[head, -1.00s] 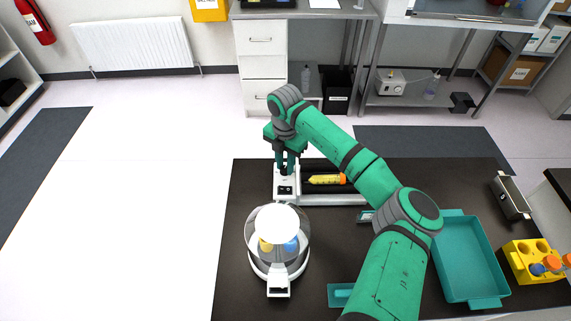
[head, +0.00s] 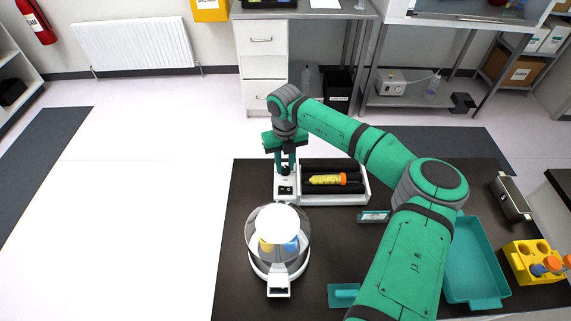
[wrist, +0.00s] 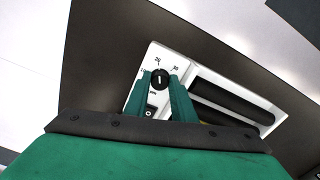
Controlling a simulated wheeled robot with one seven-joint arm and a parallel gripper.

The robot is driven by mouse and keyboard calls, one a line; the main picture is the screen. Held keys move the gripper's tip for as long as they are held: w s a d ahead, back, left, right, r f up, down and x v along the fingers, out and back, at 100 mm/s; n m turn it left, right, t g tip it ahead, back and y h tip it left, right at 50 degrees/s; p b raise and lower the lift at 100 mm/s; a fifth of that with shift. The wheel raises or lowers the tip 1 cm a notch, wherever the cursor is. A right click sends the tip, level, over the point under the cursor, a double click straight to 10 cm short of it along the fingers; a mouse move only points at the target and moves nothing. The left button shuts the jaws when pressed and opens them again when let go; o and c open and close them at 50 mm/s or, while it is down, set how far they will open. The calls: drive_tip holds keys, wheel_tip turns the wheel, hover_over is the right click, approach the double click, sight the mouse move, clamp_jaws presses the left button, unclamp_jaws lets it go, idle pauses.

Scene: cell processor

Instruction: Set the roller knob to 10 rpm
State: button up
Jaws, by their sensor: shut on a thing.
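The roller knob (wrist: 160,77) is a small black dial with a white line on the white end panel of the tube roller (head: 360,198). In the wrist view, marks 10, 20 and 30 stand around it. Its white line points up the picture, near the 20 mark; the exact setting is hard to read. My gripper (head: 286,168) reaches down onto this panel. Its two green fingers show at either side of the knob in the wrist view (wrist: 163,88), shut on it. In the head view the fingers hide the knob.
A yellow tube with an orange cap (head: 328,179) lies on the black rollers. A round clear-lidded device (head: 254,258) stands just in front of the roller. A teal tray (head: 470,300) and yellow rack (head: 520,272) are at the right. The table's left strip is bare.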

sight(284, 168)
drive_tip(key=n, duration=1.2)
drive_tip(key=shift+n, duration=0.3)
idle(0.4)
drive_tip(key=o, duration=0.8)
wheel_tip(284, 168, up, 11)
drive_tip(key=shift+s+f, duration=0.1)
drive_tip(key=shift+a, duration=0.15)
